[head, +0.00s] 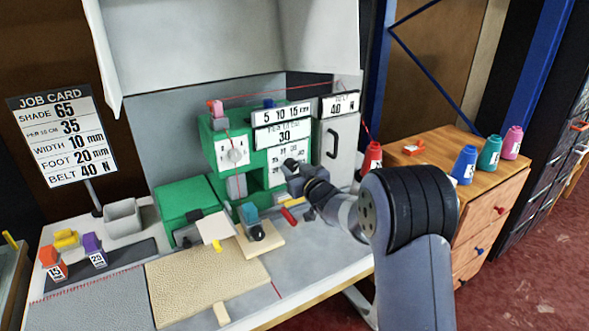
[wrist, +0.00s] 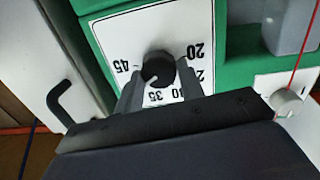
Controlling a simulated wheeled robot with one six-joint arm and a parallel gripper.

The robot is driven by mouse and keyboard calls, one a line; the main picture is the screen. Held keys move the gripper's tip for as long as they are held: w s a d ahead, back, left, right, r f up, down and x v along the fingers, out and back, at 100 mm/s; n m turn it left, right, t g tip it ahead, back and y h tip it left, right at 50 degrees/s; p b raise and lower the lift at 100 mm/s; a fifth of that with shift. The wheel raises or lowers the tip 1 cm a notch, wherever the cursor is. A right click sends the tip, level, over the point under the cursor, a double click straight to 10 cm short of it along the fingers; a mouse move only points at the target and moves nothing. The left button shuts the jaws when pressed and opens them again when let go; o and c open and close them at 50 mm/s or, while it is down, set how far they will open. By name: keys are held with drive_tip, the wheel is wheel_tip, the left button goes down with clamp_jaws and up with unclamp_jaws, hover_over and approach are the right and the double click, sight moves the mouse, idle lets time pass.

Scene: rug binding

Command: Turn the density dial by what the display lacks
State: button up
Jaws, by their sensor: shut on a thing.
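The density dial is a black round knob (wrist: 158,66) on a white plate marked from 20 to 45, seen upside down in the wrist view. My gripper (wrist: 159,84) is shut on the knob, one finger on each side. The knob's exact pointer setting is hard to tell. In the head view, my gripper (head: 291,166) covers the dial and part of its plate (head: 275,179). The display (head: 284,136) above the dial reads 30. The job card (head: 65,138) gives 35 per 10 cm, width 10 mm, foot 20 mm and belt 40 N.
The green machine (head: 210,141) carries another white knob (head: 234,156) and a red thread. A grey door with a black handle (head: 331,144) stands right of the dial. Colored cones (head: 465,165) stand on the wooden cabinet. A beige rug piece (head: 205,282) lies on the table.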

drive_tip(key=o, duration=1)
drive_tip(key=b+v, duration=0.1)
drive_tip(key=v, duration=1)
drive_tip(key=shift+w, duration=0.1)
drive_tip(key=p+x, duration=0.1)
drive_tip(key=x, duration=1)
